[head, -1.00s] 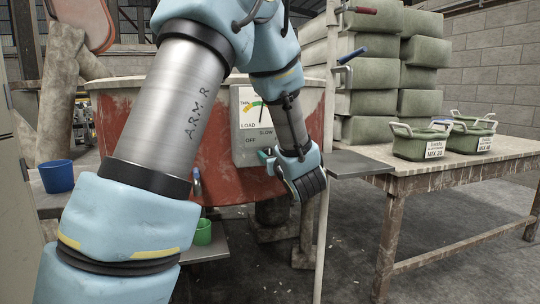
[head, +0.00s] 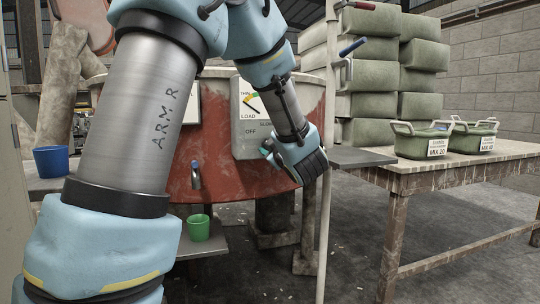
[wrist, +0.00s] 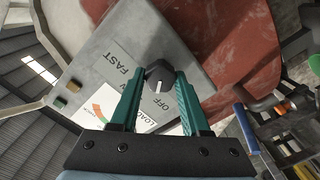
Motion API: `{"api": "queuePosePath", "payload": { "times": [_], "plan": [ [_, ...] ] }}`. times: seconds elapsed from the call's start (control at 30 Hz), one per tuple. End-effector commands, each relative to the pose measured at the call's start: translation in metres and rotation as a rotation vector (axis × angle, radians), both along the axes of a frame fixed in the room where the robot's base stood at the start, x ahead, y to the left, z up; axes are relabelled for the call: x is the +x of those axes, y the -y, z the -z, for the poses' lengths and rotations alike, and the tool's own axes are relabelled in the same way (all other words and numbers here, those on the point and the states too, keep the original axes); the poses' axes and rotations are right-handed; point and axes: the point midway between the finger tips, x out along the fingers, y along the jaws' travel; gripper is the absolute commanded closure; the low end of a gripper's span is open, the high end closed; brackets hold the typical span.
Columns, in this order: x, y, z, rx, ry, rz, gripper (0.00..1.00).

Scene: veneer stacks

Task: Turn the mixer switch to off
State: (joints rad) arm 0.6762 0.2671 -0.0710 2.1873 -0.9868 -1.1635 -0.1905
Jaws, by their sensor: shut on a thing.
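The mixer switch is a dark round knob (wrist: 160,78) with a white pointer mark, on a grey control panel (wrist: 178,40). My gripper (wrist: 158,84) is shut on the knob, with a teal finger on each side. In the wrist view the white mark points down, toward the OFF label (wrist: 156,103). FAST (wrist: 118,62) is printed to the upper left, and the SLOW label is partly hidden by a finger. In the head view the panel (head: 243,146) sits on the red mixer drum (head: 225,172); my gripper (head: 272,154) hides the knob there.
A pale upright pole (head: 328,215) stands just right of my gripper. A worktable (head: 440,177) with green tubs (head: 422,146) is farther right. A green cup (head: 199,228) stands on a low shelf below the drum; a blue cup (head: 51,162) is at the left.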

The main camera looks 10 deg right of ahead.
Motion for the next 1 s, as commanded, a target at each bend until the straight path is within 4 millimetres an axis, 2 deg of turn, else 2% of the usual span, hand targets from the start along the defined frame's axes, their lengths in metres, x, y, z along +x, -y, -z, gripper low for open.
{"api": "queuePosePath", "payload": {
  "times": [0.3,0.83,0.87,1.0],
  "plan": [
    [-0.0003,-0.0004,0.0021,-0.126,0.015,-0.001,1.0],
    [-0.0003,-0.0007,0.001,-0.153,0.018,-0.001,1.0],
    [-0.0003,-0.0007,0.001,-0.153,0.018,-0.001,0.53],
    [-0.0002,-0.0006,0.0008,-0.152,0.017,-0.001,0.37]
  ]
}}
